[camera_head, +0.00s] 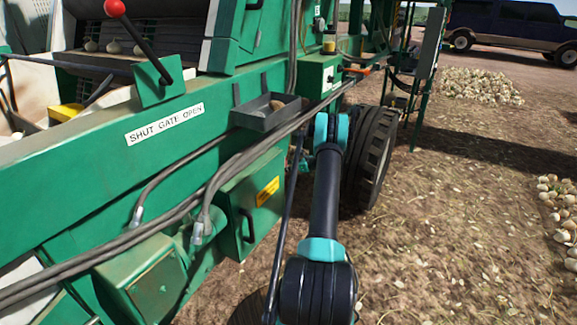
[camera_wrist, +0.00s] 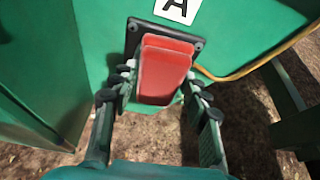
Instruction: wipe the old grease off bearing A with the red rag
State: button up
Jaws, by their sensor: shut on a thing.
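In the wrist view, the red rag (camera_wrist: 163,72) is a folded red block between the two fingers of my gripper (camera_wrist: 160,95), which is shut on it. The rag is in front of a dark mounting plate (camera_wrist: 135,40) on the green machine, just below a white label with the letter A (camera_wrist: 177,8). The rag covers most of the plate, so bearing A and any grease on it are hidden. I cannot tell whether the rag touches the bearing. In the head view my gripper is hidden behind my arm and the machine.
The green machine (camera_head: 180,150) fills the left, with a red-knobbed lever (camera_head: 140,40), a small grey tray (camera_head: 265,112) and hoses along its side. A wheel (camera_head: 375,160) stands beside my arm. In the wrist view a yellow cable (camera_wrist: 255,62) runs right. Open dirt lies to the right.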

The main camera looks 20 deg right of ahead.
jog(key=s+a, duration=0.2)
jog(key=a, duration=0.1)
jog(key=shift+s+a, duration=0.1)
jog(key=shift+a, duration=0.05)
dwell(0.3)
jog(key=s+d, duration=0.4)
jog(key=shift+s, duration=0.35)
dwell(0.3)
jog(key=shift+s+d, duration=0.95)
jog(key=shift+s, duration=0.25)
jog(key=w+a, duration=0.5)
jog(key=w, duration=0.1)
jog(key=shift+w, duration=0.15)
